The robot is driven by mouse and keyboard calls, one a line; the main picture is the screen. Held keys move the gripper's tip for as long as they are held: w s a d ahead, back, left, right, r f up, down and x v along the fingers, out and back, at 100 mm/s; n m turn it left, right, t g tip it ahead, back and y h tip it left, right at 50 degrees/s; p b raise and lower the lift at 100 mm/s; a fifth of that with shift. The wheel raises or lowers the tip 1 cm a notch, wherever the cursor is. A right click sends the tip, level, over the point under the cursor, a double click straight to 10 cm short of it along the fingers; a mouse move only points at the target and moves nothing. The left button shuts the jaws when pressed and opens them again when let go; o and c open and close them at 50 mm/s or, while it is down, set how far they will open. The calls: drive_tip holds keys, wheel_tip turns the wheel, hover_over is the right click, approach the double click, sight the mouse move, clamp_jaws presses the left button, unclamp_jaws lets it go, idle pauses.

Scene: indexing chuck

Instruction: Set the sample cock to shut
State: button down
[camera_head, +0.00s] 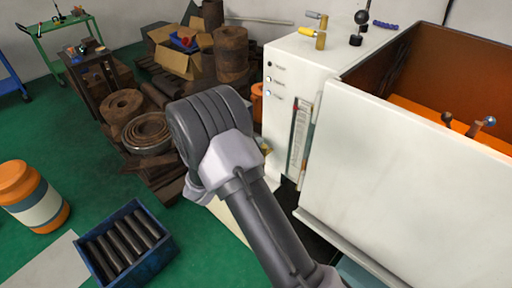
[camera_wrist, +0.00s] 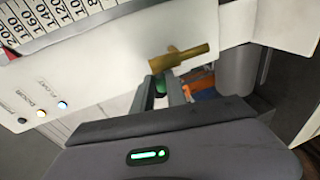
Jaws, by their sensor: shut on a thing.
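The sample cock (camera_wrist: 187,58) shows in the wrist view as a brass handle with a short stub, lying roughly level across the picture against the white panel. A small brass piece of it shows at the right edge of my wrist in the head view (camera_head: 265,147). My gripper (camera_wrist: 168,78) is at the handle in the wrist view, its fingertips shut on it just under the stub. My arm hides the fingers and most of the cock in the head view. Any marks for the cock's positions are not readable.
A white machine cabinet (camera_head: 395,165) fills the right, with a scale gauge (camera_head: 300,140) and small lamps beside the cock. Rusty coils (camera_head: 147,130), a blue crate (camera_head: 128,245) and an orange drum (camera_head: 33,192) are left.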

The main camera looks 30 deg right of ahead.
drive_tip(key=n+t+y+b, duration=0.2)
drive_tip(key=n+t+b, duration=0.1)
drive_tip(key=shift+s+a, duration=0.2)
drive_tip(key=shift+s, duration=0.1)
drive_tip(key=shift+t+y, duration=0.3)
drive_tip(key=c, duration=1.3)
unclamp_jaws()
drive_tip(key=shift+c, duration=0.2)
drive_tip(key=p+v, duration=0.3)
drive_tip(key=v, duration=1.4)
drive_tip(key=shift+a+r+p, duration=0.15)
drive_tip(key=shift+r+p, duration=0.05)
drive_tip(key=shift+p, duration=0.2)
drive_tip(key=shift+s, duration=0.1)
